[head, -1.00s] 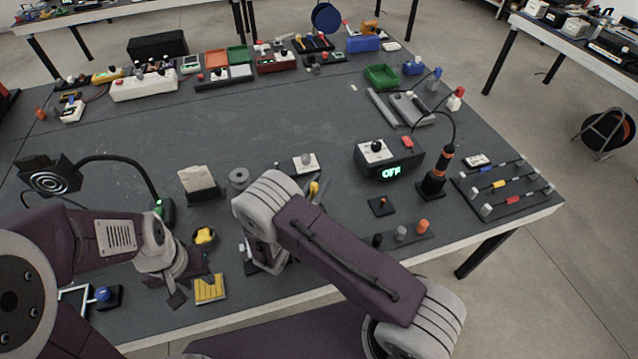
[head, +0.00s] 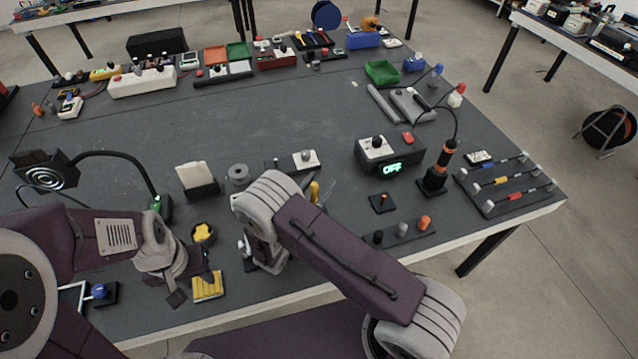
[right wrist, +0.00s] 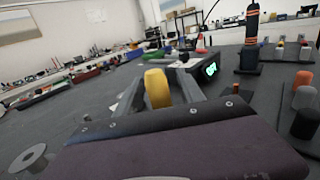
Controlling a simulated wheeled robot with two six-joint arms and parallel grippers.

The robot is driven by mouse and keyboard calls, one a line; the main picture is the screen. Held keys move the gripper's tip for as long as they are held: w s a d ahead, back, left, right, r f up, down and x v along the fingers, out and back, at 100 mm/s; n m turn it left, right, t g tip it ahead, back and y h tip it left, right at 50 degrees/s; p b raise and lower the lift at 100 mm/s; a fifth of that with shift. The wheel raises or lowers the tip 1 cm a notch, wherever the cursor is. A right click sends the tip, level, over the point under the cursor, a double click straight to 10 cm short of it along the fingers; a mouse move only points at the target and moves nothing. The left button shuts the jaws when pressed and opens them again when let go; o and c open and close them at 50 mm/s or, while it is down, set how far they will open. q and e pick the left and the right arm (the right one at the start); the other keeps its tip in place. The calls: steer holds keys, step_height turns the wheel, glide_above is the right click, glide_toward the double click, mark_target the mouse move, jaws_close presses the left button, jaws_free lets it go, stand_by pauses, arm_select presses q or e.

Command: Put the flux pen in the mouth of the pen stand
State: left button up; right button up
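A thick yellow rounded piece, which looks like the flux pen (right wrist: 157,88), sits between the two fingers of my right gripper (right wrist: 160,92) in the right wrist view. The fingers appear closed against its sides. In the head view its yellow end (head: 315,192) shows just beyond my right arm, which hides most of that gripper. A small low black square block with an orange spot (head: 382,203) lies to the right and may be the pen stand; I cannot tell for sure. My left gripper (head: 190,287) is open and empty beside a yellow pad.
A three-knob strip (head: 403,232), an iron in its holder (head: 437,172) and a station reading OFF (head: 388,158) stand to the right. A white switch (head: 306,159) and grey spool (head: 238,174) are close behind my right arm. The table centre is clear.

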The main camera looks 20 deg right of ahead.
steer(key=shift+s+a, duration=0.1)
steer(key=b+v, duration=0.1)
steer(key=v, duration=0.8)
stand_by(0.3)
step_height(320, 180, up, 10)
steer(key=p, duration=0.8)
glide_above(312, 194)
steer(key=v, duration=0.5)
